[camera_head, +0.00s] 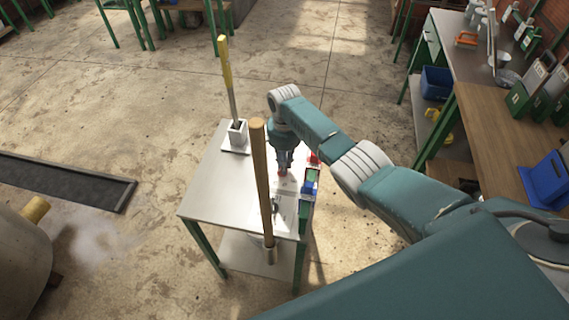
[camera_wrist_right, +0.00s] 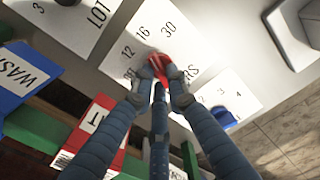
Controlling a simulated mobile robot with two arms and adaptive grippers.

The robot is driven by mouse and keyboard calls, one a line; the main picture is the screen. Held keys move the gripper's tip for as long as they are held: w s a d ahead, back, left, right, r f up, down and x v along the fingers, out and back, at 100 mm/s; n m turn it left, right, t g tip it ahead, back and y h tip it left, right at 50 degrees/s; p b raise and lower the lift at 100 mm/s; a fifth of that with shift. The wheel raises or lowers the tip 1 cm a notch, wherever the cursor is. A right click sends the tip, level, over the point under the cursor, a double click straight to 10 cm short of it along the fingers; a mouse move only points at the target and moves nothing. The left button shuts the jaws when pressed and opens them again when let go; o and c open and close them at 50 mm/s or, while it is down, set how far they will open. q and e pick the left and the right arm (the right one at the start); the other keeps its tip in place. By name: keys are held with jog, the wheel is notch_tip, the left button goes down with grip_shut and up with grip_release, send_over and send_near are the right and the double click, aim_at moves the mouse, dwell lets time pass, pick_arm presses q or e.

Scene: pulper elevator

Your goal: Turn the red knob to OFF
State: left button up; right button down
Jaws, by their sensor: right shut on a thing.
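The red knob (camera_wrist_right: 157,65) sits on a white dial plate (camera_wrist_right: 170,37) marked 12, 16 and 30 in the right wrist view. The fingers hide part of the knob and some of the plate's lettering; I cannot read an OFF mark. In the head view my right gripper (camera_head: 284,168) points down at the right part of the small metal-topped table (camera_head: 215,185), and the knob is hardly visible there. My left gripper is not in view.
A blue knob (camera_wrist_right: 219,117) with its own numbered plate is close to the right. A blue card (camera_wrist_right: 18,78) and a red card (camera_wrist_right: 98,130) stand near the table edge.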

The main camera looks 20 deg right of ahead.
jog(key=shift+n, duration=0.3)
jog(key=n, duration=0.2)
jog(key=shift+w+r+n, duration=0.1)
jog(key=shift+n, duration=0.3)
jog(key=n, duration=0.4)
jog(key=shift+w+a+n, duration=0.1)
jog(key=shift+w+n, duration=0.05)
jog(key=shift+n, duration=0.15)
jog(key=n, duration=0.4)
jog(key=shift+w, duration=0.1)
jog(key=shift+a+n, duration=0.1)
jog(key=shift+n, duration=1.7)
jog(key=shift+w+n, duration=0.1)
jog(key=shift+n, duration=0.2)
jog(key=c, duration=1.7)
grip_release()
jog(key=shift+r, duration=0.1)
